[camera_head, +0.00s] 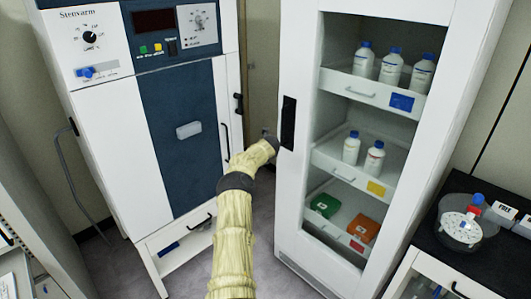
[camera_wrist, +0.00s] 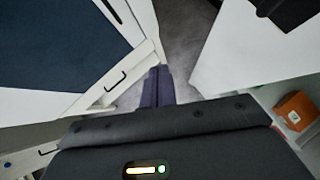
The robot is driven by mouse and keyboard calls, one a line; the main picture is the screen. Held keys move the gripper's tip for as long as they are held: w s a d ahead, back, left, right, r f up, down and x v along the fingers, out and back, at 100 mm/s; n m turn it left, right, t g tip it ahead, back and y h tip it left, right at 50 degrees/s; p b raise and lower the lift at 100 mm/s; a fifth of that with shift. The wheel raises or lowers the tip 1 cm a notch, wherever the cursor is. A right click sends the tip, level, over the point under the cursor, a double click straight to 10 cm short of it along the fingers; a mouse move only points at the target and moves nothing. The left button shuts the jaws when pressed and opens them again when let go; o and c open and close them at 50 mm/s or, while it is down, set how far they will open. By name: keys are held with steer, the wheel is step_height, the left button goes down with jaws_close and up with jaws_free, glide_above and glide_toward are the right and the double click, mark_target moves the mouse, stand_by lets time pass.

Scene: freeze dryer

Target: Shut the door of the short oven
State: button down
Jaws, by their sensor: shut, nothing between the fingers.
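The oven marked "Stenvarm" (camera_head: 108,55) stands at the left in the head view, with knobs and a dark display on top. Its door (camera_head: 110,140) is white with a wide blue panel and a small pale plate. I cannot tell whether the door is flush or slightly ajar. A black handle (camera_head: 225,140) sits near its right edge. The blue panel (camera_wrist: 50,45) also shows at the left in the wrist view. My gripper (camera_wrist: 158,70) is shut and empty, with dark fingers pointing into the gap right of the oven. In the head view its fingers are hidden behind my wrist.
A tall white cabinet (camera_head: 297,200) with bottle drawers stands close on the right; its black handle (camera_head: 288,122) is near my wrist. A low drawer (camera_head: 185,245) sits under the oven door. A black counter (camera_head: 490,258) is at far right. Grey floor shows between oven and cabinet.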

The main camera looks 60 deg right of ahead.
steer(key=s+a+r+b, duration=0.2)
steer(key=s+r, duration=0.4)
steer(key=r, duration=0.1)
steer(key=shift+s+a, duration=0.25)
steer(key=shift+a, duration=0.1)
steer(key=shift+r, duration=0.1)
